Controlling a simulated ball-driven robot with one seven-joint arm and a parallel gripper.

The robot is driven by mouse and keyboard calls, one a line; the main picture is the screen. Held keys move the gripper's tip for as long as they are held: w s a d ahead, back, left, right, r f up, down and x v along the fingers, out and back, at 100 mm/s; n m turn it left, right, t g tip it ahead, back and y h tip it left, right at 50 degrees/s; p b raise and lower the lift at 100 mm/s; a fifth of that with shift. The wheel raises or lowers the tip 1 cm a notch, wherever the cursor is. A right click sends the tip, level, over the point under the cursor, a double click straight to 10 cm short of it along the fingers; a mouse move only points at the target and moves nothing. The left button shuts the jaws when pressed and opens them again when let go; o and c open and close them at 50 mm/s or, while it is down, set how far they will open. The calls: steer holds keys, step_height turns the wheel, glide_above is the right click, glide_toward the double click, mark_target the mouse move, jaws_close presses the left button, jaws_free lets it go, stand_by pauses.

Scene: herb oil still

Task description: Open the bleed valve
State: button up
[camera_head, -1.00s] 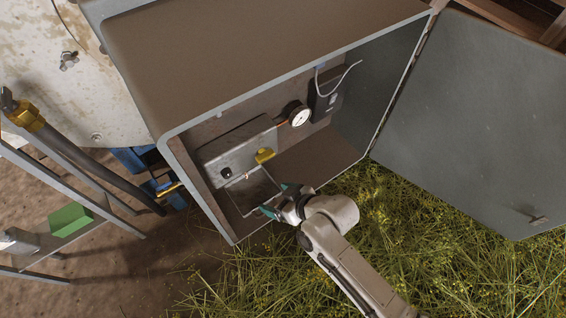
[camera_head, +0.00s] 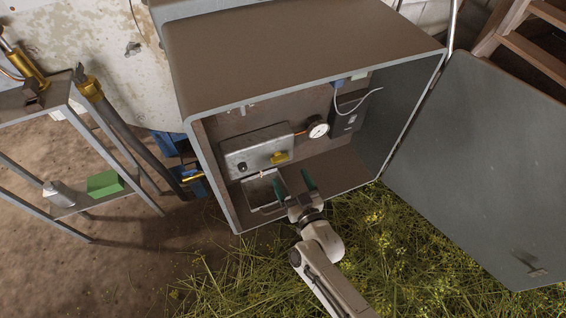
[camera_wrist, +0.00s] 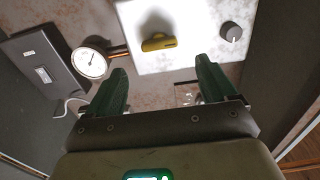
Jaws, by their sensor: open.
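The likely bleed valve is a yellow handle (camera_head: 279,157) on the front of a pale metal block (camera_head: 250,150) inside the open grey cabinet. In the wrist view the yellow handle (camera_wrist: 158,43) lies crosswise, beyond and between my fingertips. My gripper (camera_head: 295,182) is open and empty at the cabinet's mouth, just below and in front of the handle. Its two green fingers (camera_wrist: 163,78) are spread apart and do not touch the handle.
A round gauge (camera_head: 318,130) and a dark box with a pale cable (camera_head: 349,115) sit right of the block. A dark knob (camera_head: 242,167) is at its left. A small tray (camera_head: 262,188) lies below. The cabinet door (camera_head: 480,165) hangs open at right.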

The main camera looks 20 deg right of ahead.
mark_target(281, 161)
steer(key=w+b, duration=0.1)
steer(key=w, duration=0.6)
steer(key=shift+w+b, duration=0.4)
steer(key=c, duration=1.1)
steer(key=shift+o, duration=0.2)
